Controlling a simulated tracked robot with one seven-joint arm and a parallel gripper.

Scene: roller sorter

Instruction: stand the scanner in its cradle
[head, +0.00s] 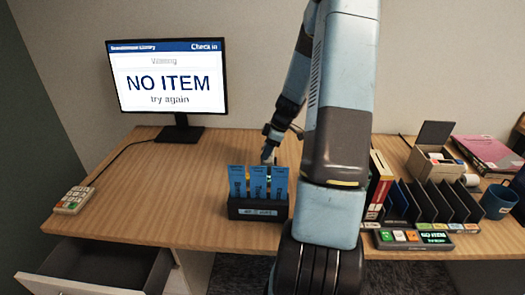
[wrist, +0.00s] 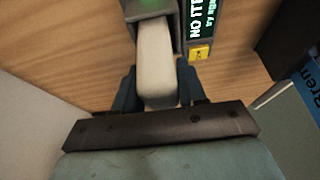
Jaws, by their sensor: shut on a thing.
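My gripper (wrist: 158,80) is shut on a cream, rounded handle-like body (wrist: 156,55), which I take to be the scanner, in the wrist view. Its far end meets a grey housing (wrist: 133,8) with a green glow at the top edge. I cannot tell if that housing is the scanner's head or the cradle. A small dark display (wrist: 195,18) reading "NO ITEM" with a yellow button lies close to its right. In the head view my gripper (head: 269,148) is low over the desk behind blue cards. The cards hide the scanner and any cradle there.
The blue cards (head: 257,180) stand in a black holder (head: 257,210) close in front of my gripper. A monitor (head: 167,78) reads "NO ITEM try again". Black dividers (head: 435,200), a blue mug (head: 498,200) and a button panel (head: 412,239) are right. The desk's left is mostly clear.

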